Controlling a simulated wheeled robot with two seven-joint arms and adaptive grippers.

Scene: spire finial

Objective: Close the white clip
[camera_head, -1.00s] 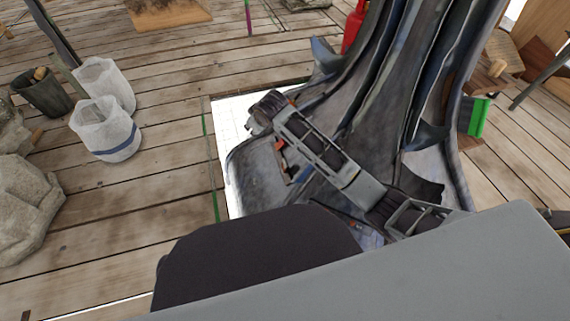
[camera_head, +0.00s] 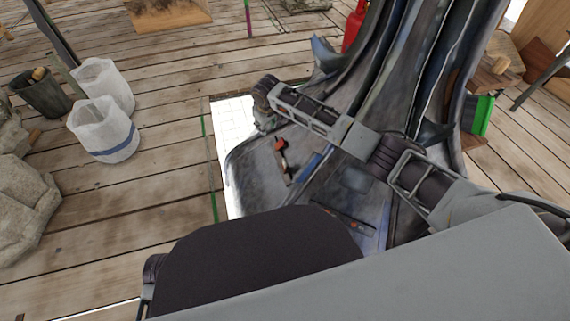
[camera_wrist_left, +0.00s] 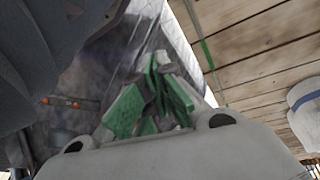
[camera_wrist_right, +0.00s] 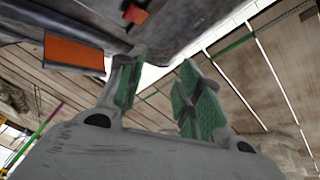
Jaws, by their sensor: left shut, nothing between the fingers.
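I cannot make out a white clip in any view. On the foot of the dark spire piece (camera_head: 258,185) sits a small dark part with an orange-red end (camera_head: 281,145). My right gripper (camera_head: 265,120) is small at the far left edge of the piece. In the right wrist view my right gripper (camera_wrist_right: 163,60) is open with nothing between its green-padded fingers; an orange block (camera_wrist_right: 73,55) and a smaller orange-red part (camera_wrist_right: 135,14) are beyond it. My left gripper (camera_wrist_left: 155,62) is shut and empty beside the spire foot; it is hidden in the head view.
A dark strip with orange marks (camera_head: 345,216) lies on the spire foot and also shows in the left wrist view (camera_wrist_left: 68,103). White buckets (camera_head: 105,130) and rocks (camera_head: 32,195) stand left on the plank floor (camera_head: 165,185). A red bottle (camera_head: 354,28) stands behind.

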